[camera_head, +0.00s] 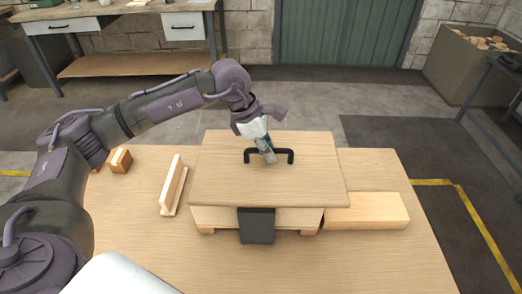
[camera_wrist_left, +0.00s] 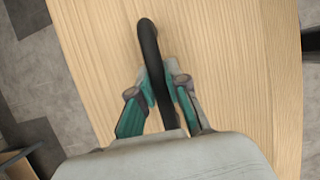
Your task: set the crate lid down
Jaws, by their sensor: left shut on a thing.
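The crate lid (camera_head: 230,180) is a flat pale wooden panel with a black bar handle (camera_head: 284,157) on its top. My left gripper (camera_head: 267,153) comes down on the handle from above and is shut on it. In the left wrist view the gripper's two green-padded fingers (camera_wrist_left: 163,95) sit on either side of the handle (camera_wrist_left: 149,45), with the lid (camera_wrist_left: 215,60) behind. Below the lid, the crate (camera_head: 220,217) shows only its front, with a dark panel (camera_head: 257,226). The lid hides the crate's top, and I cannot tell whether they touch. My right gripper is not in view.
On the wooden table (camera_head: 140,240), an L-shaped wooden piece (camera_head: 172,187) and a small wooden block (camera_head: 120,160) lie left of the crate. A long pale block (camera_head: 365,211) lies close on its right.

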